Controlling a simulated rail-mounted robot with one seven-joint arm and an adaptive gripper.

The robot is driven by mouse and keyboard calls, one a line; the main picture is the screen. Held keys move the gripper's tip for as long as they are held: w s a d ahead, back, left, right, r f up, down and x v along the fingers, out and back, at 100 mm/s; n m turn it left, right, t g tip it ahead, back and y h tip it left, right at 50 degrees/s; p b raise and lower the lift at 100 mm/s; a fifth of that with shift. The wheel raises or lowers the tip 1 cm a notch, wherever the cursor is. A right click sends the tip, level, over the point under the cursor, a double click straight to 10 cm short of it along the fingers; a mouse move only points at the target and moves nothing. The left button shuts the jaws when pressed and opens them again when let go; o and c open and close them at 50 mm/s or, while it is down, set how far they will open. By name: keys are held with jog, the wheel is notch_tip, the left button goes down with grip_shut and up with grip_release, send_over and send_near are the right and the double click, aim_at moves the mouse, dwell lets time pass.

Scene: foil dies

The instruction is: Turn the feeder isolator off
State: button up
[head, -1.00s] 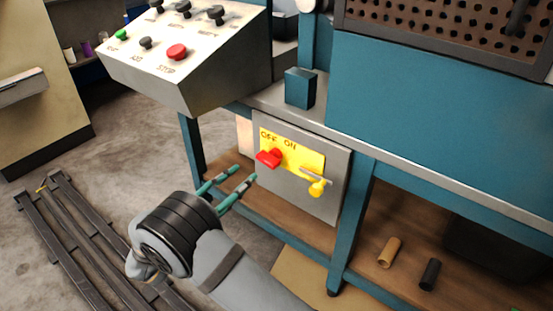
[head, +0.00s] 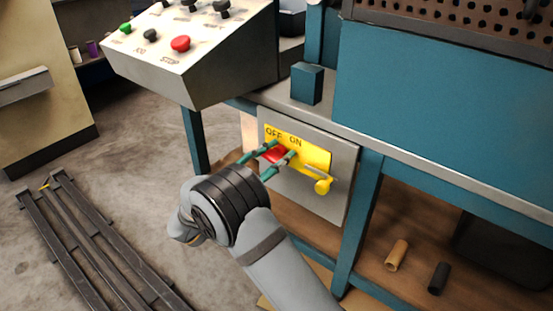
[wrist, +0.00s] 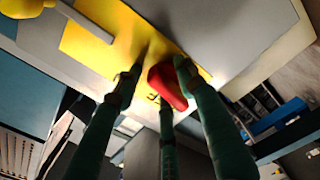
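The feeder isolator is a grey box (head: 333,208) on the teal machine frame, with a yellow plate (head: 318,155) marked OFF on the left and ON on the right. In the wrist view the red handle (wrist: 168,86) lies between the spread fingers, close to the right one and clear of the left one. I cannot tell whether any finger touches it.
A yellow padlock-like piece (head: 322,186) hangs on a hasp right of the handle. A sloped console (head: 190,80) with a red stop button (head: 180,43) overhangs at upper left. A tan cylinder (head: 396,255) and a dark cylinder (head: 438,277) stand on the lower shelf.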

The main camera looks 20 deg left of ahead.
jog(key=c, duration=0.3)
grip_shut()
dwell(0.3)
